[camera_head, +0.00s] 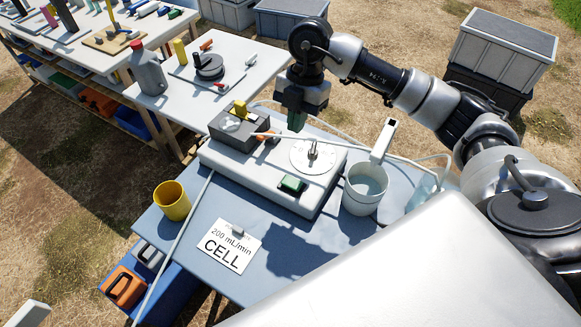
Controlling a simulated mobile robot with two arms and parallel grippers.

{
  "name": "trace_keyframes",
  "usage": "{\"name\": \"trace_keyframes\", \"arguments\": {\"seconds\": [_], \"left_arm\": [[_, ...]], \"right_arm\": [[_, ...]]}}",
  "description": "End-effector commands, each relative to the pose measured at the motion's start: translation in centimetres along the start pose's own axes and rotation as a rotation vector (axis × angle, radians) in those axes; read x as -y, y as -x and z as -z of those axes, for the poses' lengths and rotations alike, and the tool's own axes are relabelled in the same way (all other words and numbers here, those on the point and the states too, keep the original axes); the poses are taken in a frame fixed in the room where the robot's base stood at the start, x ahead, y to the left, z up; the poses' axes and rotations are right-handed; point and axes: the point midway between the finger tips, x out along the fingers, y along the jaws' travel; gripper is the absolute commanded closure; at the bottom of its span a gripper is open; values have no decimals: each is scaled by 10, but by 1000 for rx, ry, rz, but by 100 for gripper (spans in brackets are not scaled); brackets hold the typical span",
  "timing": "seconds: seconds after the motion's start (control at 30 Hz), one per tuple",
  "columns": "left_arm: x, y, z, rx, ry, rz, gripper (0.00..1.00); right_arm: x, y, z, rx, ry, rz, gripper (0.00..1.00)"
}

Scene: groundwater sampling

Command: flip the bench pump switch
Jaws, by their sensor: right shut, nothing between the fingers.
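The bench pump (240,170) is a long white unit on the blue-grey table. A dark grey block (234,132) with a yellow piece on top sits at its left end. A round pale dial (328,160) with a metal post is at its right. A small green switch in a dark frame (291,184) lies near its front edge; I cannot tell its position. My right gripper (296,126) points down over the back of the pump, shut and empty, behind the switch and apart from it. My left gripper is out of view.
A white bucket (363,203) with an upright handle stands right of the pump. A yellow cup (172,201) and a "CELL" card (229,246) are in front. A pale tube crosses the pump. A side table (185,105) holds a grey bottle (148,75).

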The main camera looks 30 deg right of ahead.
Motion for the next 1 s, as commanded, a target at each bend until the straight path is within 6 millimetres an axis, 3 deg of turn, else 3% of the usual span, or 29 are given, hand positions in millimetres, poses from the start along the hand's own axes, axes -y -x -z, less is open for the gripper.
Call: {"name": "trace_keyframes", "arguments": {"seconds": [0.27,0.7,1.0], "left_arm": [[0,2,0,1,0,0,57],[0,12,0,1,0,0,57],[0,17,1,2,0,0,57]], "right_arm": [[0,-9,1,-4,0,0,100],[0,-96,1,-6,-1,1,100],[-1,-133,-9,-4,0,-2,100]]}}
